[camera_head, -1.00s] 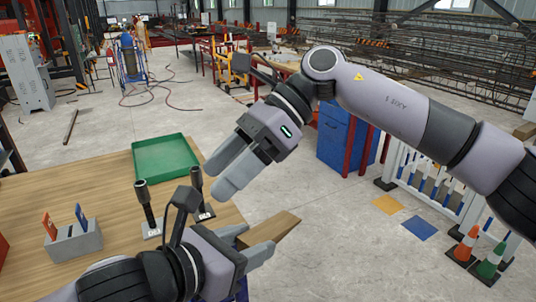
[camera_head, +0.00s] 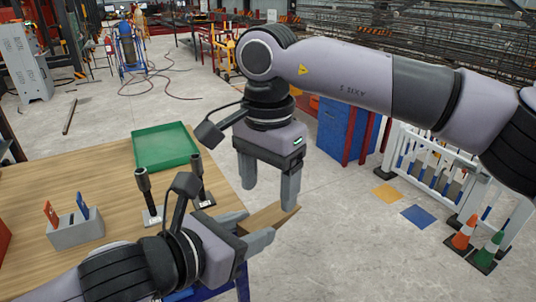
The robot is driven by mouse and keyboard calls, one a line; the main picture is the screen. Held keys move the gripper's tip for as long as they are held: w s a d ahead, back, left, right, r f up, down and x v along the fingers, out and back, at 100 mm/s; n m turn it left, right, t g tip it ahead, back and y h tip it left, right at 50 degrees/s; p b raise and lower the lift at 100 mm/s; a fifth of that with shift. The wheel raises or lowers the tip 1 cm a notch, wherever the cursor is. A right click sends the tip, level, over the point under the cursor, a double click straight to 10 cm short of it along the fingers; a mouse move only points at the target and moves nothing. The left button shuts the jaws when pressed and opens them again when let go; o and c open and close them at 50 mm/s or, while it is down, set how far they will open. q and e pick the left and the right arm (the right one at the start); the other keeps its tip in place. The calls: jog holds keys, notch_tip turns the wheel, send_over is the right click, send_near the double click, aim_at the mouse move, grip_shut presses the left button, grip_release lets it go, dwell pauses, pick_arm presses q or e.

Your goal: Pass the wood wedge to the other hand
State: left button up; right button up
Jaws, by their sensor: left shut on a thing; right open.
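The wood wedge (camera_head: 268,217) is a brown wooden piece held beyond the table's right edge. My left gripper (camera_head: 252,229) is shut on the wedge, which sticks out to the right past its fingers. My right gripper (camera_head: 270,190) is above, fingers pointing down and apart, with its fingertips close to the wedge. One right fingertip overlaps the wedge's far end in the picture. I cannot tell whether it touches.
A green tray (camera_head: 165,148) lies on the wooden table (camera_head: 105,170). Two black-handled posts (camera_head: 147,197) stand near my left gripper. A grey block (camera_head: 77,230) holds an orange and a blue card. Cones (camera_head: 465,232) and a white fence stand on the floor at right.

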aim_at(268, 213)
jog(key=shift+f, duration=2.55)
jog(key=c, duration=1.1)
pick_arm(q)
jog(key=o, duration=1.1)
pick_arm(e)
jog(key=shift+c, duration=0.2)
